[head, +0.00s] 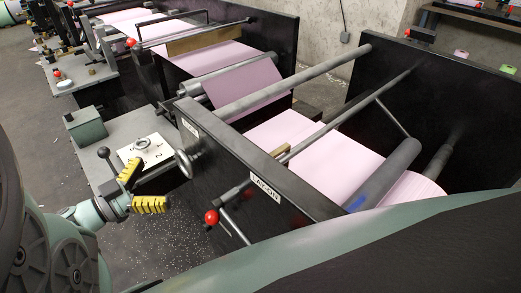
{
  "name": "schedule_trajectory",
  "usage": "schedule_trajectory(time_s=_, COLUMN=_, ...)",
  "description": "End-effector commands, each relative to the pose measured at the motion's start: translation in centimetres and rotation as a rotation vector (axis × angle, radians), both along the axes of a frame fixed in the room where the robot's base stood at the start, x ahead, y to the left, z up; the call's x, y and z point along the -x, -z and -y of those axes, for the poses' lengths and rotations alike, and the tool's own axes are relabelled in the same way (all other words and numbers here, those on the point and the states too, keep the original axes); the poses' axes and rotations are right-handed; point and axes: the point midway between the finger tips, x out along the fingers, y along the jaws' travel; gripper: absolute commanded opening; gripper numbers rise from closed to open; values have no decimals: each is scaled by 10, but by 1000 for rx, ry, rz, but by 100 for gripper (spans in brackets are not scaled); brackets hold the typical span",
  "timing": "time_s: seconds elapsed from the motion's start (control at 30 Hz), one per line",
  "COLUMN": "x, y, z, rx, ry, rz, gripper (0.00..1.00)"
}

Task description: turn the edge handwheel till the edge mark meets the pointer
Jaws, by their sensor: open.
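A small grey handwheel (183,162) sits edge-on at the side of the black machine frame. A white plate (154,156) with dark markings and a round grey knob or wheel (142,143) on it lies on the grey bench. I cannot tell which of these is the edge handwheel. The edge mark and pointer cannot be made out. My gripper (152,184) has yellow ribbed fingers spread apart and looks empty. In the picture it is just below the white plate and left of the side handwheel; its distance from either is unclear.
A dark ball-ended lever (104,153) shows beside my gripper. A green block (86,127) stands on the bench (120,131). A red-knobbed lever (211,217) is on the frame near the "LAY-OFF" label (265,189). A pink web (325,153) runs over rollers at right.

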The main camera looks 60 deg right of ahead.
Motion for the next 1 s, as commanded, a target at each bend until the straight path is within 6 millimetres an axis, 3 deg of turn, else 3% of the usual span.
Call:
schedule_trajectory(time_s=0.2, x=12, y=-1, z=44, rx=3, ry=9, rz=-3, gripper=100)
schedule_trajectory(time_s=0.4, x=17, y=0, z=67, rx=2, ry=6, rz=-1, gripper=100)
schedule_trajectory(time_s=0.8, x=18, y=0, z=74, rx=-1, ry=4, rz=0, gripper=100)
schedule_trajectory(time_s=1.0, x=18, y=0, z=74, rx=0, ry=3, rz=0, gripper=80)
